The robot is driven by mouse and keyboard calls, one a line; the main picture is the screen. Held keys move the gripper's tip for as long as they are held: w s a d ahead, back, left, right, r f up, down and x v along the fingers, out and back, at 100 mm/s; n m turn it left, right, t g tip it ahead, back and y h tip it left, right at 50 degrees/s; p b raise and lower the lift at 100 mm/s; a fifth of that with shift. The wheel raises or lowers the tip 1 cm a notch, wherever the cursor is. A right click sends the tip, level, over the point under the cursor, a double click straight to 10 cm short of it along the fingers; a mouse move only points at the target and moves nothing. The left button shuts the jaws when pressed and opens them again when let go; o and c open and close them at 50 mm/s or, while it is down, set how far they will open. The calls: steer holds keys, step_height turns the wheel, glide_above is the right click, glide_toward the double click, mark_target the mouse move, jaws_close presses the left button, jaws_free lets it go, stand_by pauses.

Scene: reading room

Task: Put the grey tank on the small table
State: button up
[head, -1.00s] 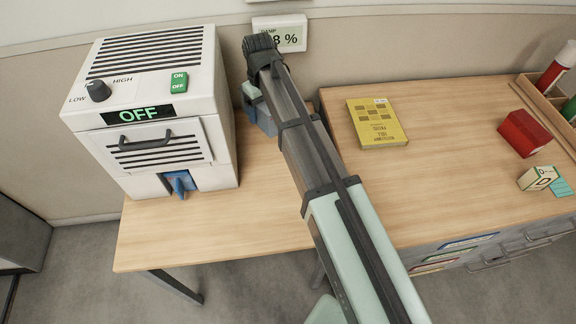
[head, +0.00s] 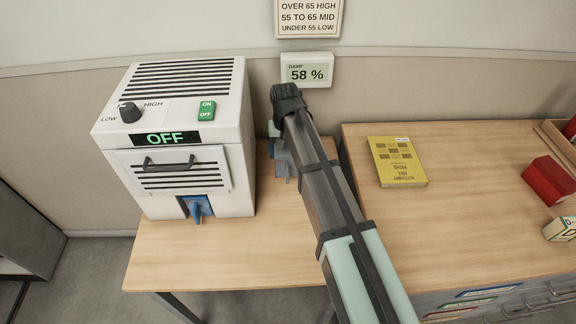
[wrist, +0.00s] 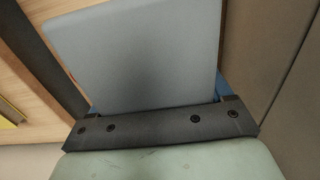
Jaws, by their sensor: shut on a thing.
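The grey tank (wrist: 135,50) fills the upper middle of the wrist view as a smooth grey block, held in my gripper (wrist: 155,110). In the head view my gripper (head: 279,150) is behind the white machine's right side, and only a small grey part of the tank (head: 283,165) shows beside my arm. The tank appears low over or at the back of the wooden table (head: 215,260) that bears the machine; I cannot tell whether it touches. My arm hides part of that table.
The white machine (head: 185,135) reads OFF, with a blue part (head: 198,208) at its base. A higher wooden desk (head: 470,235) stands to the right, with a yellow book (head: 398,162) and red box (head: 549,180). A damp meter (head: 306,70) reads 58 %. The table's front is clear.

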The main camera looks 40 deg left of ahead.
steer(key=shift+f, duration=2.75)
steer(key=shift+f, duration=0.1)
steer(key=o, duration=1.1)
steer(key=shift+c, duration=0.2)
step_height(320, 180, up, 12)
steer(key=shift+r, duration=0.1)
